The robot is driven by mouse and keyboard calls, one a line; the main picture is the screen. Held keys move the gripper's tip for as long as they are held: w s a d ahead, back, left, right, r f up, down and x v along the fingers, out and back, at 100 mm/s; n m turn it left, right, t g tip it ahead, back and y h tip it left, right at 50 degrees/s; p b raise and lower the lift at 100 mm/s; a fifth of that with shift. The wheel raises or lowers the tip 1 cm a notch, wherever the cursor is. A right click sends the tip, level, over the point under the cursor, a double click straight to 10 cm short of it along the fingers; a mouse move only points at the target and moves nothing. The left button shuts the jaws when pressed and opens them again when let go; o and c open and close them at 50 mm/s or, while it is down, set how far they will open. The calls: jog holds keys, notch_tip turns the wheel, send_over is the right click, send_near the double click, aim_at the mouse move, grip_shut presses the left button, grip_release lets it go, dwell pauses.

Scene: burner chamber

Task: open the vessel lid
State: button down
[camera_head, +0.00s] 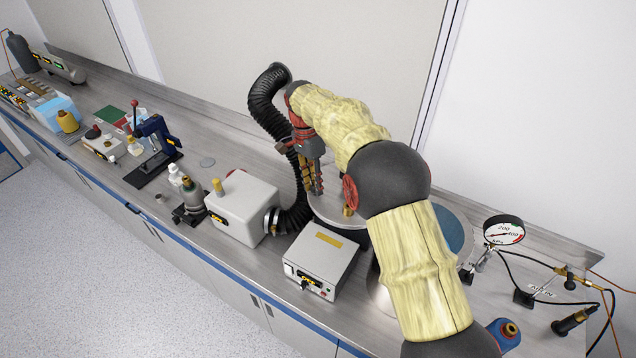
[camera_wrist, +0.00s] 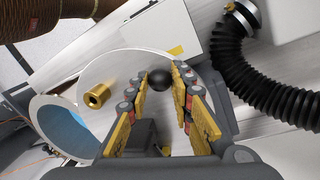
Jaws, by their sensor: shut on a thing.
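The lid is a pale round disc (camera_head: 330,208) with a brass fitting (camera_head: 347,211) on top. In the wrist view the lid (camera_wrist: 110,72) has a black ball knob (camera_wrist: 159,68). My gripper (camera_head: 314,190) points down over the lid. In the wrist view my gripper's fingertips (camera_wrist: 162,76) are closed on either side of the knob. An open round vessel with a blue inside (camera_wrist: 68,125) lies to the left of the lid there. In the head view its blue inside (camera_head: 452,231) shows behind my arm, which hides much of the vessel. A dark area shows under the lid; I cannot tell the gap.
A black corrugated hose (camera_head: 262,100) curves behind my gripper to a white box (camera_head: 243,205). A grey-white control box (camera_head: 320,262) stands in front of the lid. A pressure gauge (camera_head: 504,231) and cables are at the right. More equipment fills the bench at left.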

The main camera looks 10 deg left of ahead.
jog(key=shift+f, duration=0.1)
jog(key=c, duration=1.5)
grip_release()
jog(key=shift+c, duration=0.2)
notch_tip(320, 180, up, 12)
jog(key=w+a, duration=0.1)
jog(key=shift+w+a, duration=0.25)
jog(key=shift+w, duration=0.05)
